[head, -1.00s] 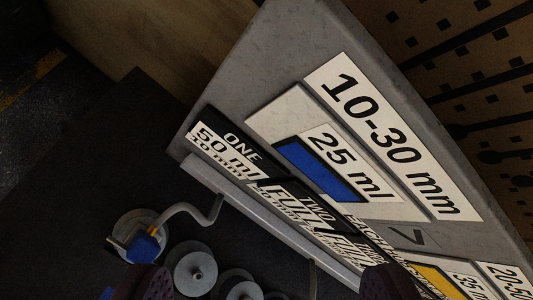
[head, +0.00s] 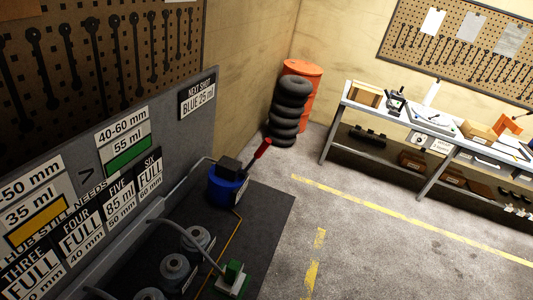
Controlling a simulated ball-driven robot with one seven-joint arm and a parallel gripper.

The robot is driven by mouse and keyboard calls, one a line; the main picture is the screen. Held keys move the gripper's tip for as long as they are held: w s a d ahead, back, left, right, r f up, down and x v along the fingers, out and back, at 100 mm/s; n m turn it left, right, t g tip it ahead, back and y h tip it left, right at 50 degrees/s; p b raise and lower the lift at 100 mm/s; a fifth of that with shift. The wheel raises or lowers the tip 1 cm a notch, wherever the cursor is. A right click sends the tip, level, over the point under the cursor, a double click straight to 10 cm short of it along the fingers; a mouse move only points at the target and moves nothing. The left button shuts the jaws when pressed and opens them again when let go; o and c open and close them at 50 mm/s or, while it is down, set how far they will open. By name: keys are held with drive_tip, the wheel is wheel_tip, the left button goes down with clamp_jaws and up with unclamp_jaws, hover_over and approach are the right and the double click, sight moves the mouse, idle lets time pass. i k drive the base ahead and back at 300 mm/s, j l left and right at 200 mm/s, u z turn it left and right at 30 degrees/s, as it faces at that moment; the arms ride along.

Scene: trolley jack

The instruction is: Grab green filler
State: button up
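The green filler (head: 232,274) is a small green block with pale parts around it, at the lower middle of the head view. It is on the dark bench top (head: 264,208), and a curved grey tube rises from it toward the left. It stands to the right of several grey round fittings (head: 173,270). My gripper does not show in the present view, so its state and its distance from the filler cannot be seen.
A blue reservoir (head: 224,188) with a red handle (head: 258,154) stands farther back on the bench. A grey sign board (head: 77,176) runs along the left. A small sign (head: 198,94) reads "NEXT SHOT BLUE 25 ml". Tyres (head: 287,112) and open floor lie beyond.

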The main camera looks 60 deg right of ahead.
sight(231, 281)
drive_tip(key=k+l+z, duration=0.1)
drive_tip(key=z, duration=0.4)
drive_tip(key=k+l+z, duration=0.2)
drive_tip(key=z, duration=0.25)
drive_tip(key=i+l, duration=0.15)
drive_tip(key=i, duration=0.2)
drive_tip(key=i+l, duration=0.15)
drive_tip(key=i, duration=0.25)
drive_tip(key=i+l, duration=0.15)
drive_tip(key=i, duration=0.2)
